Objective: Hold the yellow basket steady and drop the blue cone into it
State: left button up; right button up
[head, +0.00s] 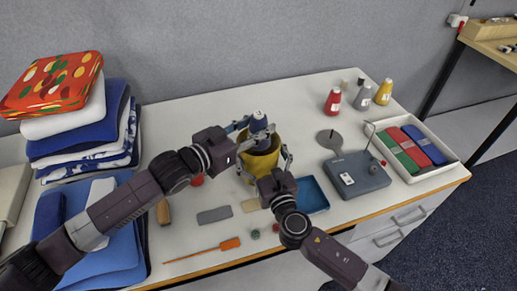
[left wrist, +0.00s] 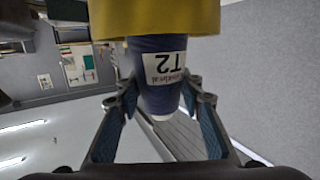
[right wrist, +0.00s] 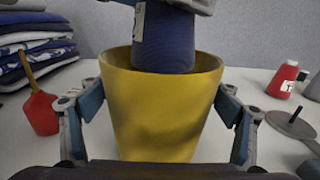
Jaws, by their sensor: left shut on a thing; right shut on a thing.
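The yellow basket (head: 262,167) stands on the table near its middle, and it fills the centre of the right wrist view (right wrist: 165,110). In the left wrist view the cone (left wrist: 163,85) carries a white label reading T2. In the right wrist view the cone's lower end (right wrist: 163,45) reaches inside the basket's rim. The basket's floor is hidden.
A stack of folded cloths (head: 85,125) stands at the left. Red, grey and yellow cones (head: 333,101) stand at the back right. A grey scale (head: 357,175), a white tray with coloured rolls (head: 455,160) and a blue tray (head: 313,195) lie to the right. An orange-bladed tool (head: 229,243) lies in front.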

pick_arm(q)
jog(key=o, duration=1.4)
jog(key=shift+s, duration=0.1)
jog(key=v, duration=1.2)
jog(key=shift+f, duration=0.1)
pick_arm(e)
jog(key=o, duration=1.1)
jog(key=shift+o, duration=0.2)
